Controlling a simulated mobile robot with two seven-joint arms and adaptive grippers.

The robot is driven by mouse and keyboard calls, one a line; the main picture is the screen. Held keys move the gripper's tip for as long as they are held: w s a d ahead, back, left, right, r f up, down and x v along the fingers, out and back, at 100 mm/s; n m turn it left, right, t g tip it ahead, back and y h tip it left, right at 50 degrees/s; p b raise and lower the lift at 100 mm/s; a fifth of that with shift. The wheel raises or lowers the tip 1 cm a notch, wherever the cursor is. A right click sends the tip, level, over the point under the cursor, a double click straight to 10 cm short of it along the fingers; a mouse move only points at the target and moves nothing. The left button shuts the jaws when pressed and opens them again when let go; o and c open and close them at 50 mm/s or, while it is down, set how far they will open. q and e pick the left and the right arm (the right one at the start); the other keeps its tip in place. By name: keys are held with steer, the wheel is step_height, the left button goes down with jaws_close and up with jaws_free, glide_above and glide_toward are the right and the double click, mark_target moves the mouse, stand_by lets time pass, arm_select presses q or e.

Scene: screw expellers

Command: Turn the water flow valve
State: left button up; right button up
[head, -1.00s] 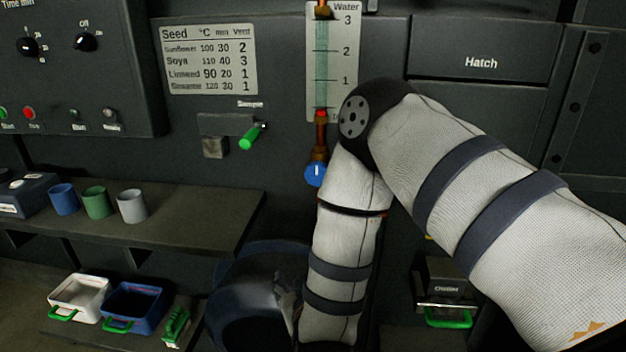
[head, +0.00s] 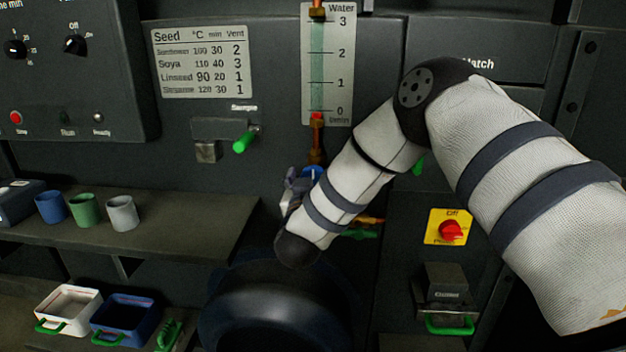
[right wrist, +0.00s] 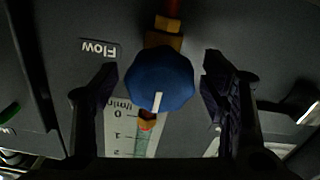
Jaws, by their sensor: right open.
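The water flow valve is a blue knob (right wrist: 160,78) with a white pointer line. In the right wrist view it sits on a brass fitting below the water gauge (right wrist: 131,138), near a "Flow" label (right wrist: 99,48). My right gripper (right wrist: 158,72) is open, with one dark finger on each side of the knob and a gap on both sides. In the head view, the right gripper (head: 296,186) is at the knob, mostly hidden by my forearm. Only a bit of the blue knob (head: 312,172) shows there, below the water gauge (head: 328,62). My left gripper is not in view.
A green sample handle (head: 245,141) sticks out left of the gauge. A shelf (head: 180,214) with several cups is at the left, with trays below. A round dark blue container (head: 280,308) stands below.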

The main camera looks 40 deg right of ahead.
steer(key=c, duration=1.2)
steer(key=shift+o, duration=0.2)
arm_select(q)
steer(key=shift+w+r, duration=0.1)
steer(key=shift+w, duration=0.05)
arm_select(e)
steer(key=shift+a+r+n+p, duration=0.1)
steer(key=shift+r+n+p, duration=0.15)
steer(key=shift+n+p, duration=0.55)
steer(key=n, duration=0.3)
steer(key=shift+p, duration=0.3)
steer(key=n, duration=0.2)
steer(key=shift+f+n, duration=0.15)
steer(key=shift+n, duration=0.15)
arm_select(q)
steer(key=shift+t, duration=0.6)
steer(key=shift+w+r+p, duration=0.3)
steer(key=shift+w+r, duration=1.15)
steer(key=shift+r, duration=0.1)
arm_select(e)
steer(key=shift+f+n, duration=0.15)
steer(key=shift+n, duration=1.85)
